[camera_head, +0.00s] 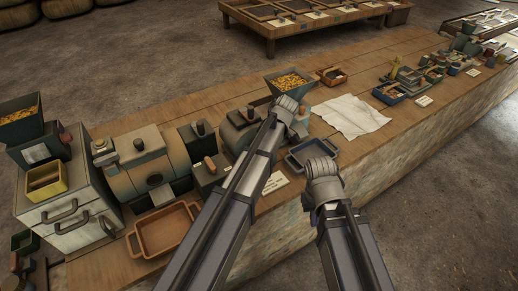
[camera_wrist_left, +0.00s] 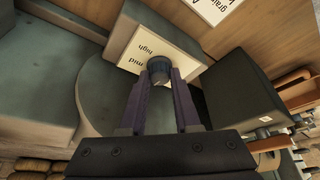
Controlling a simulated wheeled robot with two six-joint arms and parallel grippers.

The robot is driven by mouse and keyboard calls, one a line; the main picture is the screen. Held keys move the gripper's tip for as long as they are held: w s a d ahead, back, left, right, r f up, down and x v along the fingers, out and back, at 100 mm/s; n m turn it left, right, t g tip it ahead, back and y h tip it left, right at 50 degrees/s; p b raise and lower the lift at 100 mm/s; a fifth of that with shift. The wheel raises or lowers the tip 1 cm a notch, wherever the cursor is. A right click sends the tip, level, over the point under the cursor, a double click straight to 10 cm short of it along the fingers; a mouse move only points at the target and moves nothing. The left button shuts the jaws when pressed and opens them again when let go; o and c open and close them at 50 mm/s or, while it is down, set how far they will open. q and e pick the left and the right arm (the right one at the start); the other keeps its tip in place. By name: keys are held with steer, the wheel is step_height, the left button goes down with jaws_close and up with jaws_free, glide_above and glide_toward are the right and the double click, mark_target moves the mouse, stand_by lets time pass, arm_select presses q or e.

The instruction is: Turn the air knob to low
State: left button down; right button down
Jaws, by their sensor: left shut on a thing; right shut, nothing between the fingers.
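The air knob (camera_wrist_left: 159,66) is a small dark round knob in the left wrist view. It sits at the edge of a cream label plate (camera_wrist_left: 137,46) that reads "mid" and "high", upside down here. No "low" mark shows, and I cannot tell where the knob points. My left gripper (camera_wrist_left: 161,84) is shut on the knob, one purple-grey finger on each side. In the head view the left arm hides the knob. My right gripper (camera_head: 311,208) is shut and empty, in front of the bench edge, its fingers mostly hidden by its own wrist.
A blue-grey tray (camera_head: 312,150) lies between the arms. A hopper of yellow grain (camera_head: 290,82) stands behind the left wrist. A white cloth (camera_head: 348,115) lies to the right. An orange tray (camera_head: 163,230) and a drawer cabinet (camera_head: 70,215) are at left.

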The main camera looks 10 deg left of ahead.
arm_select(q)
steer(key=shift+n, duration=0.5)
steer(key=c, duration=0.6)
jaws_free()
steer(key=p+v, duration=0.7)
steer(key=shift+w+d+r, duration=0.1)
steer(key=shift+d+r, duration=0.05)
steer(key=shift+r, duration=0.25)
